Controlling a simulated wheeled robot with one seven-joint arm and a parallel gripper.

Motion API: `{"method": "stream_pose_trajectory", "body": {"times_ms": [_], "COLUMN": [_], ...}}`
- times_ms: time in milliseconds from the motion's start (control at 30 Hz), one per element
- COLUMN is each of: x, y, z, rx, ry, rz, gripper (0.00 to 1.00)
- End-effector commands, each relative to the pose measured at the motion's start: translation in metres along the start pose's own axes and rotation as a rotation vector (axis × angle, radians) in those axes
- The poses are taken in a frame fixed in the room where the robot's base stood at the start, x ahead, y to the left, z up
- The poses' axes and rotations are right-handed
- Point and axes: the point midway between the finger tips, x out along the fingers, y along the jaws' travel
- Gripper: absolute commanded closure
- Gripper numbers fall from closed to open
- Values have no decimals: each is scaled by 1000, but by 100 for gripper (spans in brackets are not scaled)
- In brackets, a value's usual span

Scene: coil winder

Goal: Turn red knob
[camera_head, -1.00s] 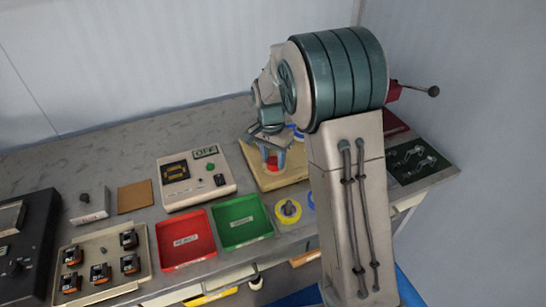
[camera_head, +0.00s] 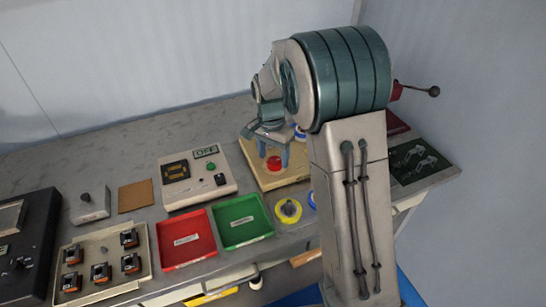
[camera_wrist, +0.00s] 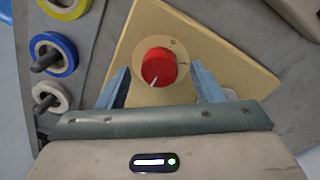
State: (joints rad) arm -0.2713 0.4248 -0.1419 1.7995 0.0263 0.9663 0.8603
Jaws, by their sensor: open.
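The red knob (camera_wrist: 158,66) is round with a white pointer line, which points down and slightly left in the wrist view. It sits on a tan board (camera_wrist: 235,62) and also shows in the head view (camera_head: 274,163). My gripper (camera_wrist: 160,84) is open, with one blue finger on each side of the knob. In the wrist view, gaps show between both fingers and the knob, so it appears untouched. In the head view my gripper (camera_head: 272,153) hangs over the board, its fingers around the knob's position.
In the wrist view, blue (camera_wrist: 53,53) and white (camera_wrist: 49,98) rings on pegs stand left of the board. In the head view, a control box (camera_head: 196,178), a red tray (camera_head: 186,238) and a green tray (camera_head: 243,220) lie left of my arm.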

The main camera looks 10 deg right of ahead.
Motion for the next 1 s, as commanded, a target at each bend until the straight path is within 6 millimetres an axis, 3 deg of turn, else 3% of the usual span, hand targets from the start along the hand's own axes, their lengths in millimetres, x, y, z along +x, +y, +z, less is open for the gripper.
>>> {"method": "stream_pose_trajectory", "body": {"times_ms": [300,500,700,1000], "x": [-72,-108,-125,-126], "y": [-1,-1,0,0], "z": [0,0,1,1], "rx": [0,-1,-1,-1], "ry": [4,2,1,0], "rz": [-6,-3,0,0], "gripper": [40,40,40,40]}}
